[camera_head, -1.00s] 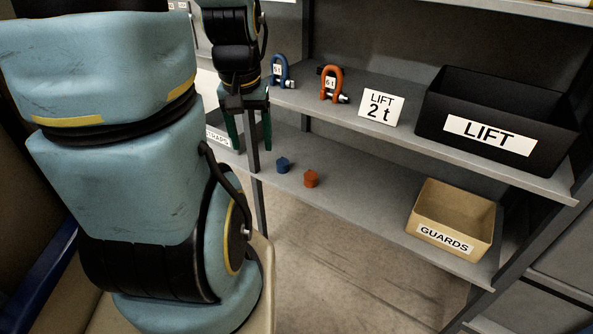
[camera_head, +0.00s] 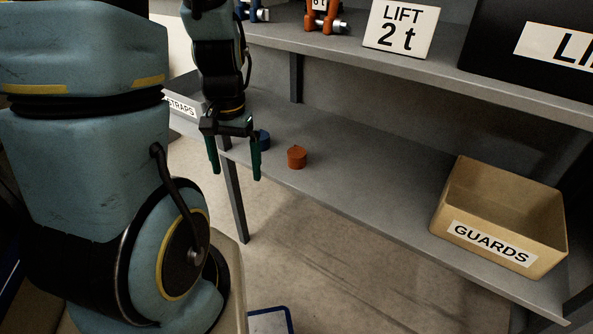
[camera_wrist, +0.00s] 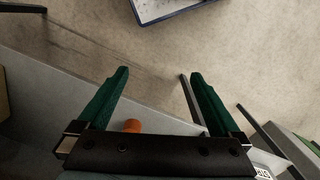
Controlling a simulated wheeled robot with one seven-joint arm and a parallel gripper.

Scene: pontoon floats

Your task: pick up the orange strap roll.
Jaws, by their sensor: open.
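The orange strap roll (camera_head: 297,157) sits on the lower grey shelf (camera_head: 340,190), near its front left part. It also shows in the wrist view (camera_wrist: 132,126), partly hidden behind the gripper's palm. My gripper (camera_head: 234,172) is open and empty, its green fingers pointing down, to the left of the orange roll and apart from it. In the wrist view the two fingers (camera_wrist: 160,80) stand wide apart with only floor between their tips. A blue roll (camera_head: 263,140) stands just left of the orange one, partly hidden by a gripper finger.
A tan GUARDS bin (camera_head: 485,240) stands on the lower shelf at right. A grey STRAPS bin (camera_head: 182,104) is at left behind my arm. The upper shelf (camera_head: 480,75) overhangs, with shackles, a LIFT 2 t sign (camera_head: 400,28) and a black bin. The lower shelf's middle is clear.

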